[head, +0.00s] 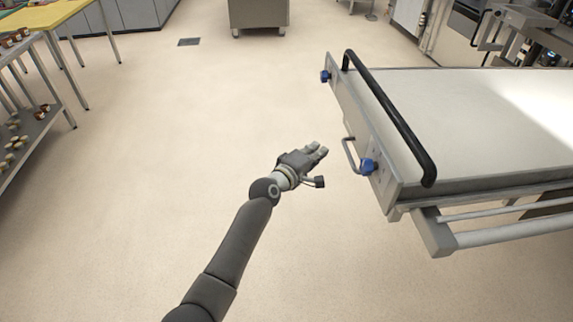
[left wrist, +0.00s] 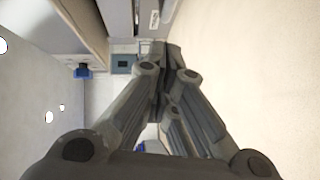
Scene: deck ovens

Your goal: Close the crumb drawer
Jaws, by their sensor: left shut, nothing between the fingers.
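A pale metal oven unit (head: 470,110) stands at the right in the head view, with a long black bar handle (head: 395,115) along its near side. On the side panel below is a small metal loop handle (head: 349,155), beside a blue knob (head: 368,166). I cannot tell for sure which part is the crumb drawer or how far it is out. My left gripper (head: 322,151) is shut and empty, just left of the loop handle and apart from it. In the left wrist view the closed fingers (left wrist: 168,50) point along a panel with a blue knob (left wrist: 82,71).
A second blue knob (head: 325,76) sits at the panel's far end. A metal rail (head: 510,233) runs below the unit. A shelf with small jars (head: 18,142) and a yellow-topped table (head: 45,15) stand at the left. The floor between is clear.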

